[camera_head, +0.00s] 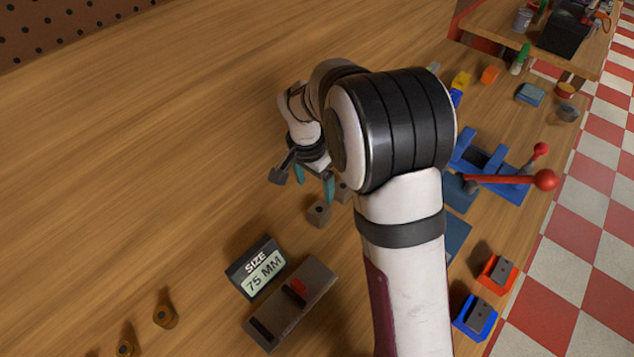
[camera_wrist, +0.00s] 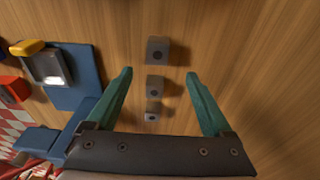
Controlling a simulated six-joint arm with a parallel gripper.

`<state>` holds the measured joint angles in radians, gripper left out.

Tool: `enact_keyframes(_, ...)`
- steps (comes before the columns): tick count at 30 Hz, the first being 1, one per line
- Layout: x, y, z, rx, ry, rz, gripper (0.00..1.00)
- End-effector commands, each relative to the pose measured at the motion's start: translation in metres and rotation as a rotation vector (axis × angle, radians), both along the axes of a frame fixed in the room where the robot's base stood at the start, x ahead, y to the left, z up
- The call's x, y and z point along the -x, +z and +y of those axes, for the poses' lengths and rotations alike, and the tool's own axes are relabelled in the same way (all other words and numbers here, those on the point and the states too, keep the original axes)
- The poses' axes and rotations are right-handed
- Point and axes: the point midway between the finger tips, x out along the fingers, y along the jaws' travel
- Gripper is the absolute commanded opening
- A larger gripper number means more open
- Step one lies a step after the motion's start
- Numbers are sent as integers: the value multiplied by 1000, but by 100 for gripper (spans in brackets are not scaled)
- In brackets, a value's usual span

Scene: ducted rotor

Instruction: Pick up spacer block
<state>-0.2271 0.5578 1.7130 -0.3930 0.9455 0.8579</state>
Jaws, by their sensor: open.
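Three grey spacer blocks of different sizes, each with a dark round hole, lie in a row on the wooden table in the wrist view: a large one (camera_wrist: 158,50), a middle one (camera_wrist: 156,86) and a small one (camera_wrist: 152,112). In the head view one grey block (camera_head: 318,214) shows clearly below my gripper, and another (camera_head: 343,190) is partly hidden by my arm. My gripper (camera_wrist: 158,74) is open, its teal fingers either side of the row in the wrist view, with nothing held. It also shows in the head view (camera_head: 314,180).
A "SIZE 75 MM" sign (camera_head: 257,267) stands beside a grey gauge with a red slider (camera_head: 312,283). Brown pegs (camera_head: 165,316) stand at lower left. A blue fixture with red-knobbed levers (camera_head: 500,165) and red (camera_head: 488,278) and blue (camera_head: 463,323) trays are right. The left tabletop is clear.

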Motion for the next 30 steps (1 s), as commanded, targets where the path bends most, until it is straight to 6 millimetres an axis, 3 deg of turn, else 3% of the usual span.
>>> enact_keyframes(3, -1, -33, -4, 1, 0, 5, 85)
enact_keyframes(15, -4, -100, -10, -1, 1, 4, 85)
enact_keyframes(23, -5, -108, -11, -1, 0, 1, 85)
enact_keyframes(25, -5, -108, -11, -1, 0, 1, 78)
enact_keyframes(30, -5, -108, -11, -1, 1, 1, 47)
